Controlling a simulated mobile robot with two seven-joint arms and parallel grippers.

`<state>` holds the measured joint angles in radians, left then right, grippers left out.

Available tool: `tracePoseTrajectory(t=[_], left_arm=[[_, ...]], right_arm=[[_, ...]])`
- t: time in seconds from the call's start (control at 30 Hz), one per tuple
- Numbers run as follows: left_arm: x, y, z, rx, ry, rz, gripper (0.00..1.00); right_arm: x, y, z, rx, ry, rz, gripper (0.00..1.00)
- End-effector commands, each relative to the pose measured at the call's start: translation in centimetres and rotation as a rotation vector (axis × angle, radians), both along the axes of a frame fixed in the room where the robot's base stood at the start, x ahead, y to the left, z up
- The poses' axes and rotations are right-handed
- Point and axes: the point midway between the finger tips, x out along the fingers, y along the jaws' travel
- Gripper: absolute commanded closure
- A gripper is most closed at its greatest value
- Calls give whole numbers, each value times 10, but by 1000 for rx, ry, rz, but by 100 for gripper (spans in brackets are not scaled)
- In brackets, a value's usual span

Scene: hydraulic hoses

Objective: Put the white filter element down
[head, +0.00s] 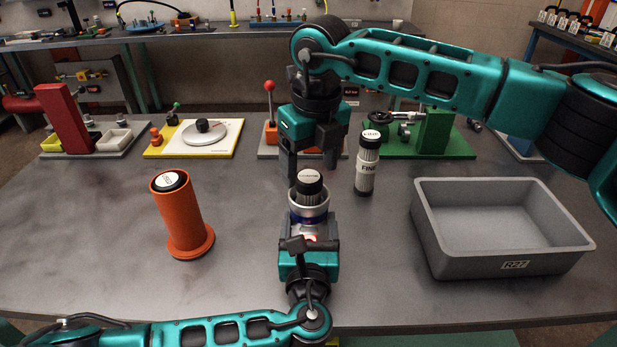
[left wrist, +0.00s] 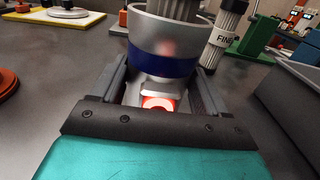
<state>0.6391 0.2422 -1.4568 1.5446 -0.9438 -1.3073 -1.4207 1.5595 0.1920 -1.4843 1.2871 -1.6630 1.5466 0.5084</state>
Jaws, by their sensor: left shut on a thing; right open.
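A white filter element (head: 366,170) with black end caps and the label "FINE" stands upright on the table, right of the bowl. It also shows in the left wrist view (left wrist: 222,38). My right gripper (head: 311,168) is open, its fingers pointing down, to the left of the FINE element and apart from it. My left gripper (head: 309,240) is shut on a silver filter bowl (head: 309,222) with a blue band, also seen in the left wrist view (left wrist: 162,58). A grey pleated element (head: 310,190) with a black cap sits in the bowl; its lower part is hidden.
An orange flanged tube (head: 184,225) with a capped item in its top stands at left. A grey bin (head: 500,255), empty, is at right. Fixtures line the back: a yellow-edged board (head: 195,140) and a green stand (head: 433,133). Table is clear between tube and bowl.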

Motion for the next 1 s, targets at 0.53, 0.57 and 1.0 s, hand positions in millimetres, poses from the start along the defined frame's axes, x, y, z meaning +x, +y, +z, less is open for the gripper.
tracePoseTrajectory(t=[0.53,0.57,1.0], left_arm=[[1,2,-1,2,4,4,65],[1,2,-1,2,4,4,65],[1,2,-2,2,5,5,15]], right_arm=[[-8,-5,83,1,0,2,25],[-9,-5,84,1,0,2,25],[-9,-5,84,2,-1,2,25]])
